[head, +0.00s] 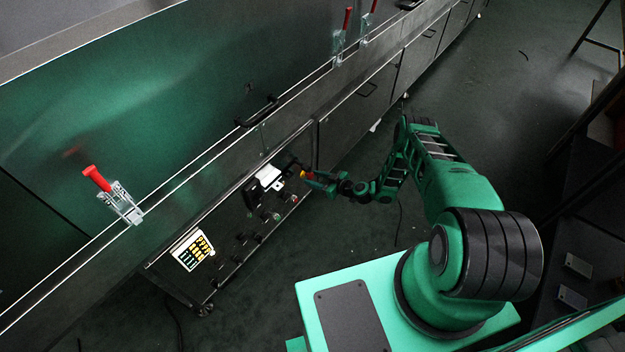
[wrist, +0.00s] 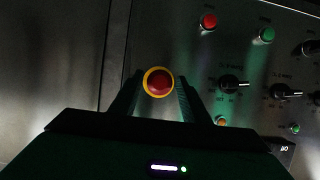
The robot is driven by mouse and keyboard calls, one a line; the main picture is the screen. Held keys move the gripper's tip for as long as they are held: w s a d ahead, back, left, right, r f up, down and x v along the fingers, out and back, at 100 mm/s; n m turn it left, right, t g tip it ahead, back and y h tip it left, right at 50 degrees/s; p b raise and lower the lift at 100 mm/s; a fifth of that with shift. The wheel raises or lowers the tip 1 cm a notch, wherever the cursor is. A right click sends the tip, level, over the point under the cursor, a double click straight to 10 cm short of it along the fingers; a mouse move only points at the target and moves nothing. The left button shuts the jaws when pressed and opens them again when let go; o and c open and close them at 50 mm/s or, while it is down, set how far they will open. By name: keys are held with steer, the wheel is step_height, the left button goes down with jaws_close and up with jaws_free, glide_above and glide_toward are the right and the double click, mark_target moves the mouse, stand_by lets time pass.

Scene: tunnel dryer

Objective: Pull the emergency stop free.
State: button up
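The emergency stop (wrist: 159,82) is a round red button with a yellow ring on a grey metal control panel (wrist: 215,60). In the wrist view it lies between the two fingertips of my gripper (wrist: 160,88). The fingers stand open, one on each side of the button, with narrow gaps to the yellow ring. I cannot tell how far the tips are from the panel. In the head view my gripper (head: 309,176) is at the right end of the control box, and a small red and yellow spot shows at its tip.
The panel also carries a red button (wrist: 208,21), a green button (wrist: 267,35) and several black selector knobs (wrist: 233,84). In the head view, red-handled clamps (head: 96,178) and a black handle (head: 258,111) line the dryer. The floor (head: 270,290) near the box is mostly clear.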

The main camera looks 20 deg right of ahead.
steer(key=shift+o, duration=0.3)
steer(key=v, duration=1)
steer(key=shift+s+d, duration=0.2)
steer(key=shift+s, duration=0.05)
steer(key=shift+r, duration=0.1)
